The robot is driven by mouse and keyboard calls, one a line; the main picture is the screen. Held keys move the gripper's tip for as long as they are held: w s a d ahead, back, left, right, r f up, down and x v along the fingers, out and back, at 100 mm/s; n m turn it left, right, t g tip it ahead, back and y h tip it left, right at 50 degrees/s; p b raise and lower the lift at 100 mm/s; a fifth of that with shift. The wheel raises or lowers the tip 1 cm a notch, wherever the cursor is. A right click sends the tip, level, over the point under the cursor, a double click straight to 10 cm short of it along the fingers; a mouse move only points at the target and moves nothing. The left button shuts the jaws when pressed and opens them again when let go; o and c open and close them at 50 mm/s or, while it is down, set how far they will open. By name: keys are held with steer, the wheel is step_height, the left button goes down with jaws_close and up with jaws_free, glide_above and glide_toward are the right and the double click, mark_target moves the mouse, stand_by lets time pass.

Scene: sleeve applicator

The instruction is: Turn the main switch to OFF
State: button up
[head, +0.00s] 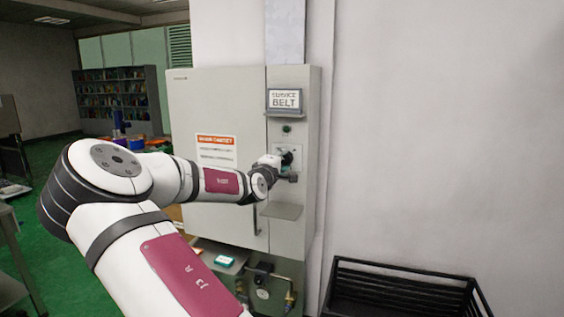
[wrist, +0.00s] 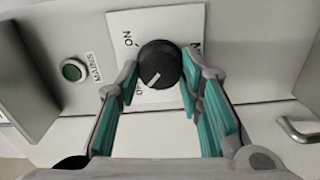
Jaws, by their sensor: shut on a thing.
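The main switch is a round black knob (wrist: 160,64) on a white plate (wrist: 190,25) in the wrist view. A white mark on the knob points to the lower left. In the head view the knob (head: 287,157) is on the narrow right panel of the grey cabinet, partly hidden by my gripper (head: 283,164).
A green round lamp (wrist: 74,69) labelled MAINS sits beside the plate. A cabinet handle (wrist: 302,130) and a black crate (head: 400,280) are nearby.

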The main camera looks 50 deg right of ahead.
steer(key=o, duration=1.2)
steer(key=shift+c, duration=0.2)
steer(key=v, duration=1.2)
